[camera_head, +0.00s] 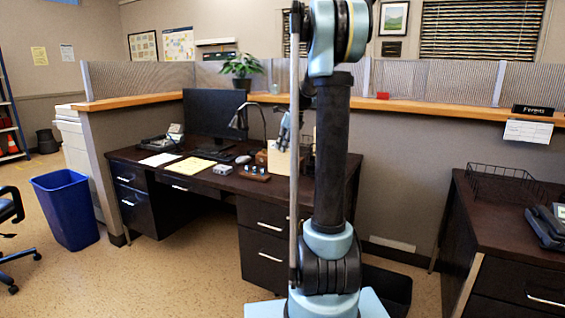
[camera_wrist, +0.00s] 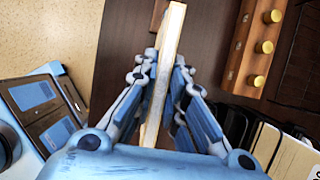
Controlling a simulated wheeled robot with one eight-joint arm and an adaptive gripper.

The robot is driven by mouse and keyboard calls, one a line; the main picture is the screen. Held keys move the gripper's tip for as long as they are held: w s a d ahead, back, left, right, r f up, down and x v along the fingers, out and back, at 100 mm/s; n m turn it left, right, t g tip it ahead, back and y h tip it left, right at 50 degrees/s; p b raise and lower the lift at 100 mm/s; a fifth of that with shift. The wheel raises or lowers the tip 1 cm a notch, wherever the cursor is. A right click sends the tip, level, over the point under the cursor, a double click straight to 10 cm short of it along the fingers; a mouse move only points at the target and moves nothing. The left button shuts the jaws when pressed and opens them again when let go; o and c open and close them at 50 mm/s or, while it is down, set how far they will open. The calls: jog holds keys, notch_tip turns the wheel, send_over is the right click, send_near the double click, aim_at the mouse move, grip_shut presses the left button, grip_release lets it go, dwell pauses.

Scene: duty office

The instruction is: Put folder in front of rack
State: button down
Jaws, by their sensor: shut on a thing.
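The folder is a thin beige upright panel, seen edge-on in the wrist view (camera_wrist: 158,95) and face-on in the head view (camera_head: 277,161) above the desk. My gripper (camera_wrist: 165,72) is shut on it, one finger pair on each side; the gripper also shows in the head view (camera_head: 284,132). The rack appears as black dividers with beige folders between them at the lower right of the wrist view (camera_wrist: 236,124), apart from the held folder. In the head view the rack (camera_head: 306,150) is mostly hidden behind my arm.
The dark desk (camera_head: 215,182) also bears a monitor (camera_head: 211,112), a lamp (camera_head: 238,118), yellow papers (camera_head: 191,167) and a wooden stamp holder (camera_head: 254,173). A wooden block with brass knobs (camera_wrist: 250,40) lies near the rack. A partition (camera_head: 400,150) stands behind the desk.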

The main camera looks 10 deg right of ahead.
aim_at(283, 155)
jog(key=shift+s+f, duration=0.1)
jog(key=shift+f, duration=2.35)
jog(key=c, duration=1.7)
grip_release()
jog(key=shift+o, duration=0.2)
jog(key=v, duration=1.2)
jog(key=shift+s, duration=0.25)
